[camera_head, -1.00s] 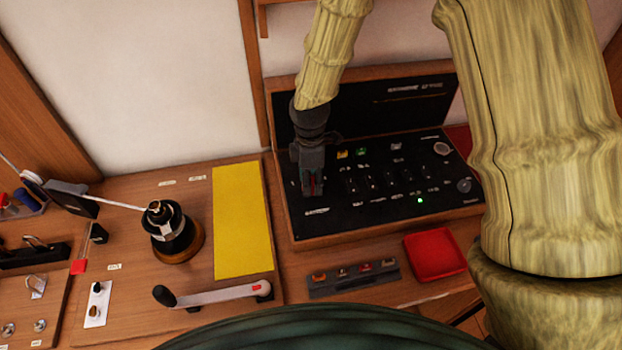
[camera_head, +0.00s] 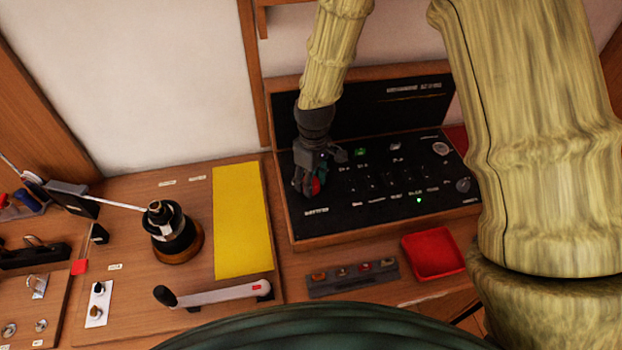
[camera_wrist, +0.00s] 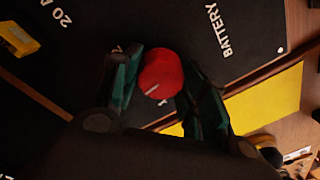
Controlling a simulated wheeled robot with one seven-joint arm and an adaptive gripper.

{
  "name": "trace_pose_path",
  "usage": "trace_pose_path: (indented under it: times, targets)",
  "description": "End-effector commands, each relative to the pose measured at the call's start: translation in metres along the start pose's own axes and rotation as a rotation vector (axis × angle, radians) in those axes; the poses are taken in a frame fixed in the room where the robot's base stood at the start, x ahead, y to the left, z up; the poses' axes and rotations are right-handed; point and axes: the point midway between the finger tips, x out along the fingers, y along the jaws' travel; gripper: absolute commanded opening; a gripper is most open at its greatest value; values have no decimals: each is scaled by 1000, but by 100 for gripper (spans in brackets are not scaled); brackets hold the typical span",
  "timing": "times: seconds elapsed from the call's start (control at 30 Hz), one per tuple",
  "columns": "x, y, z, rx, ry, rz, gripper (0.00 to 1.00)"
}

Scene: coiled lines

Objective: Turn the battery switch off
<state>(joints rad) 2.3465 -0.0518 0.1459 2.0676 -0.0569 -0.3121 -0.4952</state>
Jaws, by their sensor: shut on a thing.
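The battery switch is a round red knob (camera_wrist: 160,74) with a pale line on its face, beside the lettering "BATTERY" on the black panel in the wrist view. In the head view a bit of its red (camera_head: 316,186) shows at my fingers. My gripper (camera_head: 311,188) is at the left end of the panel (camera_head: 345,215). In the wrist view my gripper's fingers (camera_wrist: 154,88) stand on both sides of the knob and are shut on it. The knob's base and much of its lettering are hidden.
The panel's raised black lid (camera_head: 400,110) stands behind my gripper. Small switches and a lit green lamp (camera_head: 419,200) lie to the right. A red tray (camera_head: 433,254), a yellow sheet (camera_head: 240,220), a winch (camera_head: 172,230) and its handle (camera_head: 215,294) are nearby.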

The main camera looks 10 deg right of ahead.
Motion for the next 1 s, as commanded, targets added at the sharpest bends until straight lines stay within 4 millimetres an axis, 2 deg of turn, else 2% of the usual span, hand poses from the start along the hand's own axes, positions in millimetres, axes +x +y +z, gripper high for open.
trace_pose_path:
  times: [0.3,0.77,0.8,0.9,1.0]
  targets:
    - [-1,1,-1,93,8,2,19]
    - [-1,2,-1,105,9,2,19]
    - [-1,2,-1,105,9,2,46]
    - [-1,1,-1,105,9,2,65]
    - [-1,1,0,104,8,1,65]
